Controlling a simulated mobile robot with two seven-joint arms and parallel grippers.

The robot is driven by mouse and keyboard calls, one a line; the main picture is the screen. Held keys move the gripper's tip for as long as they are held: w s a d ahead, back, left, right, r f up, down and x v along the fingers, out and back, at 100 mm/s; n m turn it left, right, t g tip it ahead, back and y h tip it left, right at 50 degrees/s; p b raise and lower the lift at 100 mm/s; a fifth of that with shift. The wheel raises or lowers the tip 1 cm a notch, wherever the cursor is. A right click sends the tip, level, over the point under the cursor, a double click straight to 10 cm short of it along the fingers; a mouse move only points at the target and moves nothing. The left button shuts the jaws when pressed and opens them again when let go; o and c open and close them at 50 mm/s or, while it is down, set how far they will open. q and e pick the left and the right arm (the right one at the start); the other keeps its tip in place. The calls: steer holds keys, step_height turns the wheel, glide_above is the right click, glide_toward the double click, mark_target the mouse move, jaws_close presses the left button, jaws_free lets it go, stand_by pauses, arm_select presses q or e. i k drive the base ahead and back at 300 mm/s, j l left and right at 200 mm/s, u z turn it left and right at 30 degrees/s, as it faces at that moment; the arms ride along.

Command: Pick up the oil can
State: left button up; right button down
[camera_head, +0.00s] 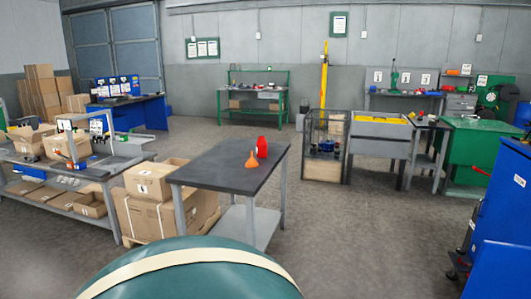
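A small red container (262,147), which looks like the oil can, stands on the dark top of the grey table (222,172) in the middle of the room. It is near the table's far right part. An orange funnel (252,160) stands just in front of it and to its left, mouth down. The red container is too small to make out its spout or handle. Neither of my grippers is in view.
Cardboard boxes on a pallet (140,212) stand left of the table. A long workbench (75,170) is at the left. A blue cabinet (503,210) stands at the right. The floor (345,235) right of the table is clear.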

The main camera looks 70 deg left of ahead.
mark_target(261, 144)
steer(key=u, duration=2.35)
steer(key=i+z, duration=0.1)
steer(key=i, duration=0.9)
steer(key=i+z, duration=0.4)
steer(key=i, duration=0.3)
steer(key=i+j+z, duration=0.2)
steer(key=i+z, duration=0.2)
steer(key=i, duration=0.3)
steer(key=i+l+u, duration=0.3)
steer(key=i, duration=0.3)
steer(key=i+l+u, duration=0.3)
steer(key=i, duration=0.3)
steer(key=i+l+u, duration=0.2)
steer(key=u, duration=0.15)
steer(key=i+l+u, duration=0.15)
steer(key=l+u, duration=0.2)
steer(key=i+l+u, duration=0.15)
steer(key=l+u, duration=0.15)
